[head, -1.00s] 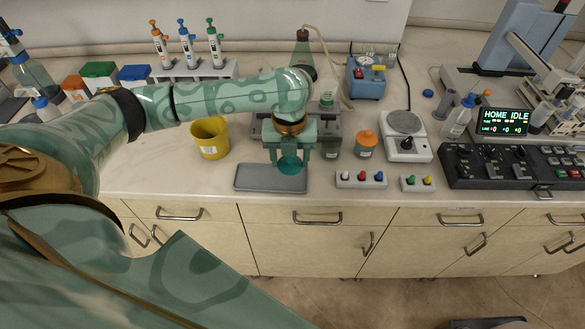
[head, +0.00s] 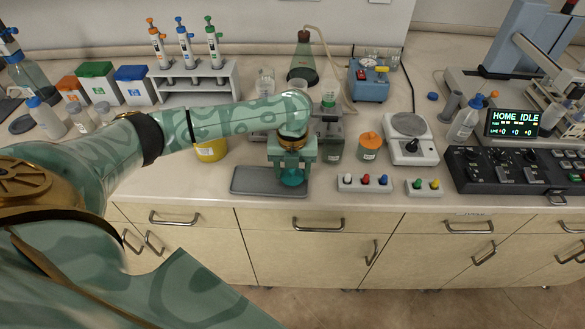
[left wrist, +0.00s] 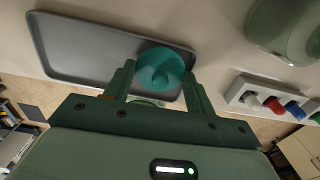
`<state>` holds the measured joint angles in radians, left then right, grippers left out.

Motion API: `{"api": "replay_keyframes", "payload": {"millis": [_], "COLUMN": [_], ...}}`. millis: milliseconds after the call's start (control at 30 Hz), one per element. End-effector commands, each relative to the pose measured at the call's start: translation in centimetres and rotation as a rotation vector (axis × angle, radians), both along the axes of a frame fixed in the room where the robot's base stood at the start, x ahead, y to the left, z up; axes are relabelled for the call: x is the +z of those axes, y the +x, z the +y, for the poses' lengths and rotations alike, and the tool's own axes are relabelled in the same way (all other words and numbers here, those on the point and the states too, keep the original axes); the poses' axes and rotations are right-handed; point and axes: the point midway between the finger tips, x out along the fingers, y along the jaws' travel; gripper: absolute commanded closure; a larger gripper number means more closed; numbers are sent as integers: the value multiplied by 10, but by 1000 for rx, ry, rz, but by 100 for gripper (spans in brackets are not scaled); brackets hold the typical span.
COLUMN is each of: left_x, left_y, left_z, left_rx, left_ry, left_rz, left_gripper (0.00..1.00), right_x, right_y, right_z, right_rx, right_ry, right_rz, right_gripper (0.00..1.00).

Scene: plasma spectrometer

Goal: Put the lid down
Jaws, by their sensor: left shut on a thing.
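A round teal lid (head: 291,177) is held between the fingers of my left gripper (head: 291,170). The lid also shows in the left wrist view (left wrist: 160,70), between the two fingertips. It is over the right end of a shallow grey tray (head: 250,182), which lies near the bench's front edge. In the left wrist view the tray (left wrist: 80,45) extends to the left of the lid. I cannot tell whether the lid touches the tray. My right gripper is not in view.
Right of the tray are a button strip (head: 364,183), an orange-capped jar (head: 369,146) and a scale (head: 411,140). A yellow container (head: 211,150) stands behind the tray, partly hidden by my arm. A green-capped bottle (head: 329,128) stands behind right. The tray's left part is bare.

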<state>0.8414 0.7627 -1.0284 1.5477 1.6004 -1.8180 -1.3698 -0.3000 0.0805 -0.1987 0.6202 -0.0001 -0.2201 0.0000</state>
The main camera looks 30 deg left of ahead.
Motion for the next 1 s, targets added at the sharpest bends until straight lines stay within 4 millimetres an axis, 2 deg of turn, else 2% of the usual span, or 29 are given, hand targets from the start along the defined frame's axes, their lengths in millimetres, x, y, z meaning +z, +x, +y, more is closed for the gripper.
{"api": "replay_keyframes", "payload": {"millis": [367,400,433,467,867,1000], "left_x": [-10,-11,-11,-12,-13,0], "left_y": [-1,-2,-2,-2,-4,-3], "left_z": [0,0,0,0,-1,-1], "left_rx": [-2,-2,-2,-2,-4,-5], "left_ry": [2,2,1,2,1,1], "left_rz": [3,5,6,6,11,9], "left_gripper": [66,34,26,23,23,23], "right_x": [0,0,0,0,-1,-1], "right_y": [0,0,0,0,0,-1], "right_z": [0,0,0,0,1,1], "right_rx": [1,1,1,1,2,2], "right_ry": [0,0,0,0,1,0], "right_rz": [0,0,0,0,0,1], "right_gripper": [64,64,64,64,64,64]}}
